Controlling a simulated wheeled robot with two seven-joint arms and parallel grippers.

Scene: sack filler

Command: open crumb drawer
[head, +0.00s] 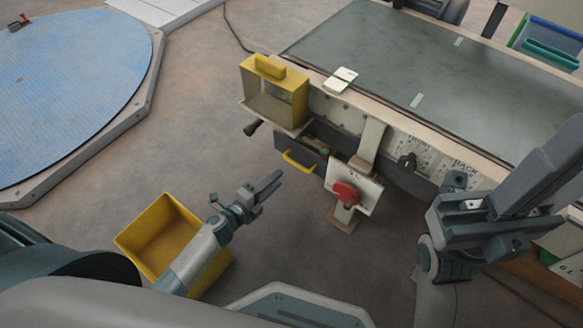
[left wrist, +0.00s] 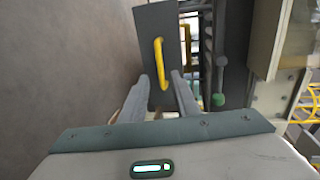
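The crumb drawer (head: 288,148) is a dark grey box front with a yellow bar handle (head: 298,163), under the yellow-framed hopper on the machine's side. In the left wrist view its grey front (left wrist: 142,25) and yellow handle (left wrist: 160,64) are straight ahead. My left gripper (head: 279,178) is open and empty, just short of the handle in the head view. In the left wrist view its fingertips (left wrist: 160,78) lie on either side of the handle's lower end. My right gripper (head: 570,150) is at the right edge, close to the camera; its finger gap is unclear.
The yellow hopper (head: 270,68) and a dark crank knob (head: 252,128) are by the drawer. A red knob (head: 346,193) on a post stands to its right. A yellow bin (head: 150,225) stands on the floor beside my left arm.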

